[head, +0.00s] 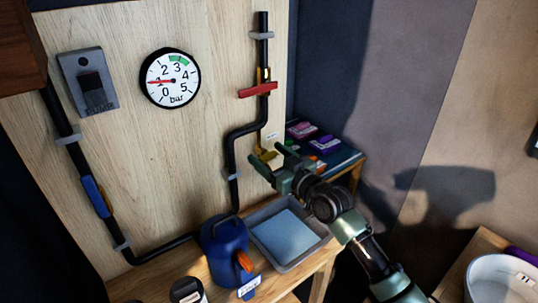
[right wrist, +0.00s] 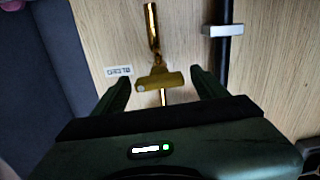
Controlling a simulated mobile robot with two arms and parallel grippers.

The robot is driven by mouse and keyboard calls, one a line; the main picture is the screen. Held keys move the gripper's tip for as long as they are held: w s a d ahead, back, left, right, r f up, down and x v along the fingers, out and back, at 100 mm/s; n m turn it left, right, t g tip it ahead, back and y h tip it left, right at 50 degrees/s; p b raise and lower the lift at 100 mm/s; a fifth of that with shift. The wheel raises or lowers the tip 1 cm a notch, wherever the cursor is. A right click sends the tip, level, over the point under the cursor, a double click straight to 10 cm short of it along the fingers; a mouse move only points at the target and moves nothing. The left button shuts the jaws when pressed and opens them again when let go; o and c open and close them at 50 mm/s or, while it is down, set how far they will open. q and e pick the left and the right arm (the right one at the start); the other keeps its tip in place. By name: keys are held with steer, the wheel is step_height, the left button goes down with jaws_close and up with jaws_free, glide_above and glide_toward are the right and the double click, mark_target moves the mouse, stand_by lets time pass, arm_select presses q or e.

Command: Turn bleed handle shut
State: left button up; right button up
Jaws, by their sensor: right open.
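The yellow bleed handle (right wrist: 155,82) sits on the board below a short brass pipe (right wrist: 151,25) in the right wrist view. It lies crosswise to that pipe, slightly tilted, beside a small label (right wrist: 118,71) that seems to read BLEED. In the head view the handle is small and partly hidden by my right gripper (head: 266,155). My right gripper is open, and in the right wrist view its fingers (right wrist: 160,90) stand on either side of the handle, with a gap visible at each side. Whether they touch it cannot be told. My left gripper is not in view.
A red handle (head: 258,90) and a blue handle (head: 96,197) sit on black pipes. The gauge (head: 170,79) needle points near 1. A grey tray (head: 318,250) and a blue jug (head: 222,245) stand below. A shelf (head: 345,166) with boxes is at the right.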

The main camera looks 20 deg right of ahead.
steer(key=c, duration=1.4)
steer(key=shift+m+p, duration=0.3)
steer(key=shift+m, duration=0.1)
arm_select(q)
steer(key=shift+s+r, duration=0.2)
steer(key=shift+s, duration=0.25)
arm_select(e)
steer(key=o, duration=1.4)
arm_select(q)
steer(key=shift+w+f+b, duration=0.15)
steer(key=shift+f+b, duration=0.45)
steer(key=shift+b, duration=0.05)
arm_select(e)
steer(key=v, duration=0.7)
steer(key=shift+s+d, duration=0.15)
steer(key=shift+s, duration=0.2)
